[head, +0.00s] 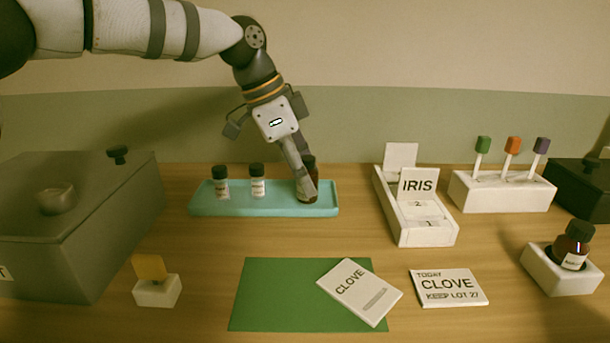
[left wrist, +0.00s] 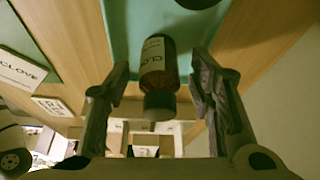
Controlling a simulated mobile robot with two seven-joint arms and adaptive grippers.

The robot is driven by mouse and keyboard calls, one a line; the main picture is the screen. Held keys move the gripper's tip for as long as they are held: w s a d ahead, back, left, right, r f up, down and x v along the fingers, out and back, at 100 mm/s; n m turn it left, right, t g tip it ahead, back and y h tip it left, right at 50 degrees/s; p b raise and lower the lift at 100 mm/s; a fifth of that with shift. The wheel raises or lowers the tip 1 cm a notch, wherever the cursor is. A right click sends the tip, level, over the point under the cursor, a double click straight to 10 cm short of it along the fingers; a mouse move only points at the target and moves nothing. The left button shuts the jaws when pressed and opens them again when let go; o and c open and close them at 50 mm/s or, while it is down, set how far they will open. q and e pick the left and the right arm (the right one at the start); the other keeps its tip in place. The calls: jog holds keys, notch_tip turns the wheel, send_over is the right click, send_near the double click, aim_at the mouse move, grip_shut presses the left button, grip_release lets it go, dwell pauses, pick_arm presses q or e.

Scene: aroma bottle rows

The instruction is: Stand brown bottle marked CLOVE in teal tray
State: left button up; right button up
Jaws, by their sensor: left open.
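A brown bottle with a dark cap (head: 309,163) stands upright at the right end of the teal tray (head: 245,210). My left gripper (head: 304,184) reaches down to it from above, and a finger hides part of it in the head view. In the left wrist view the brown bottle (left wrist: 158,60) lies between two spread fingers (left wrist: 158,84), with gaps on both sides. Its pale label is too blurred to read surely. The left gripper is open around it. My right gripper is not in view.
Two labelled bottles, one (head: 221,183) and another (head: 258,181), stand in the tray's left and middle. Another brown bottle (head: 571,246) sits in a white holder at right. A white IRIS card box (head: 428,235) stands right of the tray.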

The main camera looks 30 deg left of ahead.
pick_arm(q)
jog(key=v, duration=1.1)
jog(key=shift+a+r, duration=0.15)
jog(key=shift+r, duration=0.05)
jog(key=shift+s, duration=0.1)
